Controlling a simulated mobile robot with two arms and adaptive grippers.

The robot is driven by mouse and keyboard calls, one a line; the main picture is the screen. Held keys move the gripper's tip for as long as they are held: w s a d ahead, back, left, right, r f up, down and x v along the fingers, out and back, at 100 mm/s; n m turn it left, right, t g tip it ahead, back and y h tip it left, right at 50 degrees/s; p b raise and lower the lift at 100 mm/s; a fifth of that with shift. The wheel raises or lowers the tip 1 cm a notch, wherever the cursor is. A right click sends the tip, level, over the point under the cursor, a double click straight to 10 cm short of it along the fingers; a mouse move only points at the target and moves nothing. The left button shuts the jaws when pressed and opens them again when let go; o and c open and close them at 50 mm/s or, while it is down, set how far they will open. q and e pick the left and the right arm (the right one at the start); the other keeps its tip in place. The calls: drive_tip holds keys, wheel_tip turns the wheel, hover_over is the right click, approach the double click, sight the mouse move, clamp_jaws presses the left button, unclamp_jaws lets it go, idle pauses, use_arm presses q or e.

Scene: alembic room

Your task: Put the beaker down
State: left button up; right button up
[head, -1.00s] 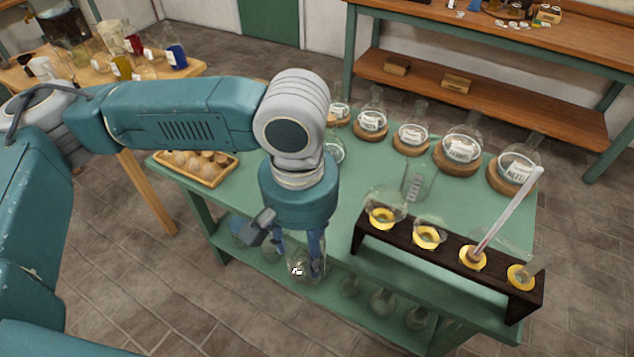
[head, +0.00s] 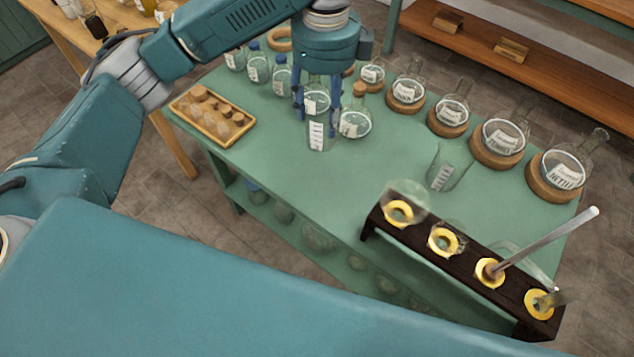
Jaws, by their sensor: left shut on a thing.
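My left gripper (head: 316,112) points down over the green table (head: 385,180), towards its far left part. Its blue fingers are shut on a clear glass beaker (head: 317,137) with a white printed scale. The beaker is upright, with its upper part between the fingers. Its base shows against the tabletop; I cannot tell whether it touches. A second clear beaker (head: 447,168) stands farther right on the table. My right gripper is not in view.
A stoppered round flask (head: 355,122) stands close right of the held beaker. Small bottles (head: 258,68) are behind left, a wooden tray (head: 212,118) left. Labelled flasks on cork rings (head: 498,140) line the back right; a dark rack (head: 462,262) is in front. The middle is clear.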

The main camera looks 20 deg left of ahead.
use_arm(q)
drive_tip(key=shift+w+a+m, duration=0.3)
drive_tip(key=shift+a+m, duration=0.3)
drive_tip(key=shift+m, duration=0.5)
drive_tip(key=shift+a+f, duration=0.1)
drive_tip(key=shift+f, duration=0.15)
drive_tip(key=shift+m, duration=0.3)
drive_tip(key=shift+f+p, duration=1.6)
drive_tip(key=shift+f, duration=8.2)
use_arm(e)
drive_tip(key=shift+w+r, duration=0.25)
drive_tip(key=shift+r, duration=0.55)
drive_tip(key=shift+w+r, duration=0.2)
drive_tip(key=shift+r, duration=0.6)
use_arm(q)
drive_tip(key=shift+f, duration=0.2)
drive_tip(key=o, duration=1.3)
